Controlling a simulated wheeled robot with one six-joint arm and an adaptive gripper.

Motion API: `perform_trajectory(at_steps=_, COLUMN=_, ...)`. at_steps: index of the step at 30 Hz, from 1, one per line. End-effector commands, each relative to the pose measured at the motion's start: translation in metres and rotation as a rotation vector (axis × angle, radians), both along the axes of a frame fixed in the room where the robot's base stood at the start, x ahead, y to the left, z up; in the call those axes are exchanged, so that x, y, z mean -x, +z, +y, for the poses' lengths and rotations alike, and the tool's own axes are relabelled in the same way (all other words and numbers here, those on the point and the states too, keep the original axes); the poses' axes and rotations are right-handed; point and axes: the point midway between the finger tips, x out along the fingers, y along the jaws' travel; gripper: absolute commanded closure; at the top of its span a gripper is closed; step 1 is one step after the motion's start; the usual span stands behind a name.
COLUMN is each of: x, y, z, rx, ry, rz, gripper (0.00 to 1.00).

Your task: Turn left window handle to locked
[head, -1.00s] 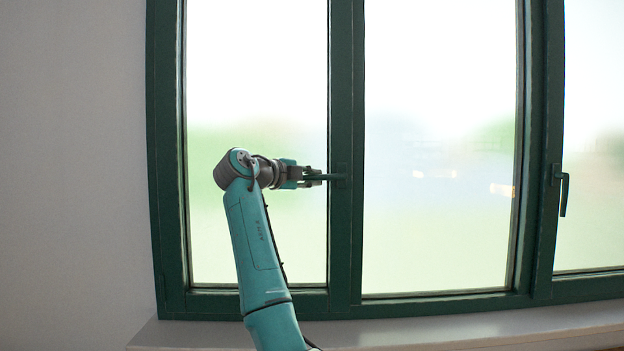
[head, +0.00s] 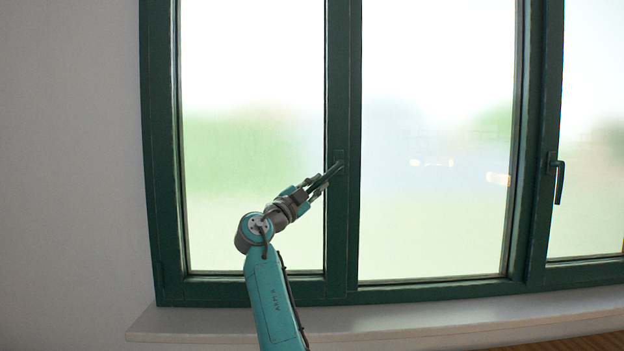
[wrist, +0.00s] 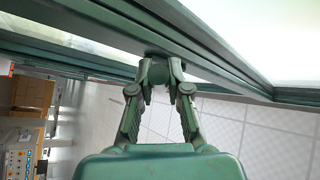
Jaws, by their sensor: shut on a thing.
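The left window handle (head: 332,170) is a dark lever on the green post between the left and middle panes. In the head view it slants down and to the left from its mount. My gripper (head: 316,186) reaches it from the lower left, with its fingers around the lever's free part. In the wrist view my gripper (wrist: 160,72) has both fingers closed in toward each other at the dark green frame. The handle itself is mostly hidden there by the fingers.
A second window handle (head: 557,178) hangs downward on the right post. A pale sill (head: 400,322) runs below the window. The wall (head: 70,150) at left is bare. The wrist view shows a tiled surface (wrist: 245,130) and wooden furniture (wrist: 33,93) at left.

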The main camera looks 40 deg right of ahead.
Motion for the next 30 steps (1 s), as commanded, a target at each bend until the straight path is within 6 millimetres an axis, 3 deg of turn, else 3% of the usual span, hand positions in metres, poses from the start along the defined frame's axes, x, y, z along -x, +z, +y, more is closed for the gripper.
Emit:
perform_trajectory(at_steps=12, x=0.015, y=-0.023, z=-0.023, rx=0.327, ry=-0.002, rz=0.225, gripper=1.0)
perform_trajectory(at_steps=30, x=0.033, y=-0.029, z=-0.049, rx=0.67, ry=-0.001, rz=0.454, gripper=1.0)
